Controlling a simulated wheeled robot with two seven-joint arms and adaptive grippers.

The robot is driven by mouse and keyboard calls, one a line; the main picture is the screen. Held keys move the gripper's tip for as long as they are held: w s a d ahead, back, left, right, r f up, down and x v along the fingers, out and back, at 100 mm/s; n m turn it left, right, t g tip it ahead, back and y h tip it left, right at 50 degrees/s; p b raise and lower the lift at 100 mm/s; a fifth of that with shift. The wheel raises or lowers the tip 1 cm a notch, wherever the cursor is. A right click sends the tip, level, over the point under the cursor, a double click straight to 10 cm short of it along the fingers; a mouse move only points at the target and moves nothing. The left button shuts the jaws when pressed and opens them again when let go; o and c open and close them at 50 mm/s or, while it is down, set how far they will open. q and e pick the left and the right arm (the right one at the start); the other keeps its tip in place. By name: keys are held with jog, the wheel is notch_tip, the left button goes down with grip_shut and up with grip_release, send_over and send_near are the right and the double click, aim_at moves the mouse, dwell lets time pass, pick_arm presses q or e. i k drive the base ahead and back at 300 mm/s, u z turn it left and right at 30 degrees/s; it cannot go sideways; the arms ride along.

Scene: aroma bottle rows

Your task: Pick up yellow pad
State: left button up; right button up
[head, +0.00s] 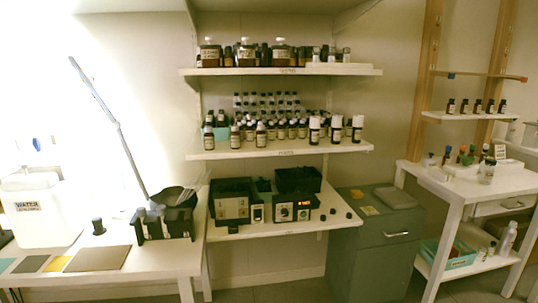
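A small flat yellow pad (57,264) lies near the front edge of the white table at the left. Nothing covers the yellow pad. Neither of my grippers shows in the head view.
A white water container (42,212) stands behind the pads, with a small dark cylinder (98,227) to its right. Shelves of bottles (275,148) fill the middle.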

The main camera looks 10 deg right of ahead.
aim_at(354, 193)
jog(key=z, duration=1.1)
jog(key=i, duration=0.65)
jog(key=u, duration=0.7)
jog(key=i, duration=0.45)
jog(key=u, duration=0.4)
